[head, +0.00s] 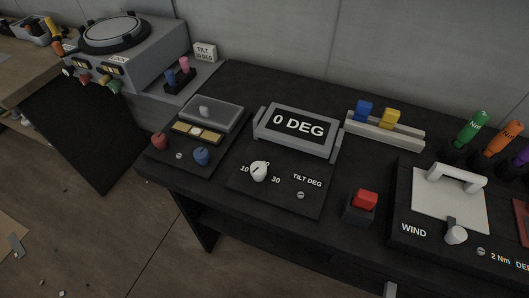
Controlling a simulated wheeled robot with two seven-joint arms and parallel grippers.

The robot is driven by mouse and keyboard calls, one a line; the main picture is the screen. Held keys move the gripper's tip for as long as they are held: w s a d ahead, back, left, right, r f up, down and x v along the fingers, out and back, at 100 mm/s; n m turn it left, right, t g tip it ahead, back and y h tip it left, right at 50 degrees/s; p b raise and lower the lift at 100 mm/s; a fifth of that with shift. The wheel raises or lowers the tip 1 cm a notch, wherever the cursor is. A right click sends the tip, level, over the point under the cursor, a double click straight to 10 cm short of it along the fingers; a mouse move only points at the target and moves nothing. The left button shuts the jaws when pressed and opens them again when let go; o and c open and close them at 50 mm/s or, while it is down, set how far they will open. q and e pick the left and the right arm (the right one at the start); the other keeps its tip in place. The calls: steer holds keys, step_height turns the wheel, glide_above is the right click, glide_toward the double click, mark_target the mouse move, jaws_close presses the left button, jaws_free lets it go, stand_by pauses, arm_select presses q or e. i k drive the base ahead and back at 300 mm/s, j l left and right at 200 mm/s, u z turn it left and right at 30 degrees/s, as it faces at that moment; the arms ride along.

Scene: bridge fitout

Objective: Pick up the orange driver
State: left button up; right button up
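An orange driver (502,136) stands at the right end of the dark bench, leaning a little to the right, with lettering on its handle. It is between a green driver (472,127) on its left and a purple driver (522,157) on its right, cut by the picture edge. The lower ends of the drivers are partly hidden behind the white-handled panel.
The wind panel (405,226) with a white handle (457,176) stands in front of the drivers. A red button (365,199), a tilt panel (290,200) and a rack with blue and yellow blocks (385,131) are to the left. More orange-handled items (55,27) lie far left.

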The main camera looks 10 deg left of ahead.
mark_target(514, 127)
steer(key=z, duration=1.45)
